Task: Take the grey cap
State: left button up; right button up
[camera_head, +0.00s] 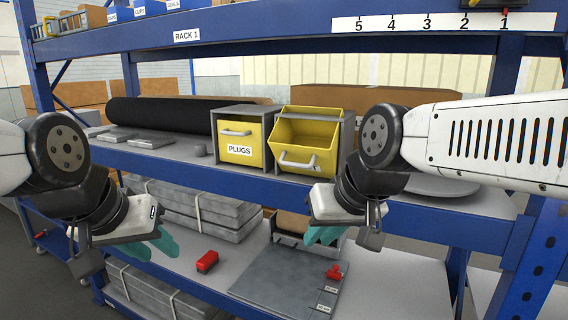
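A small grey cylinder, which looks like the grey cap (199,149), stands on the middle shelf to the left of the closed yellow PLUGS drawer (240,141). The yellow drawer (306,143) to its right is pulled out and tilted, and its inside looks empty from here. My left gripper (152,246) has teal fingers that are apart with nothing between them. It hangs in front of the shelf, below and left of the cap. My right gripper (324,236) hangs below the open drawer. Its teal fingers overlap in view, so their gap is unclear.
A black roll (160,114) and flat grey plates (132,136) lie left of the cap. A grey disc (440,185) lies on the right. Below are strapped grey bundles (205,212), a red block (207,261) and a grey panel (275,279) with a red piece (334,272).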

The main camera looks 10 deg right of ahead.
aim_at(201, 148)
jog(key=i+j+u, duration=0.15)
jog(key=i+j, duration=0.15)
jog(key=j, duration=0.2)
jog(key=i+j+u, duration=0.2)
jog(key=j, duration=0.3)
jog(key=i+j+u, duration=0.15)
jog(key=i+j, duration=0.25)
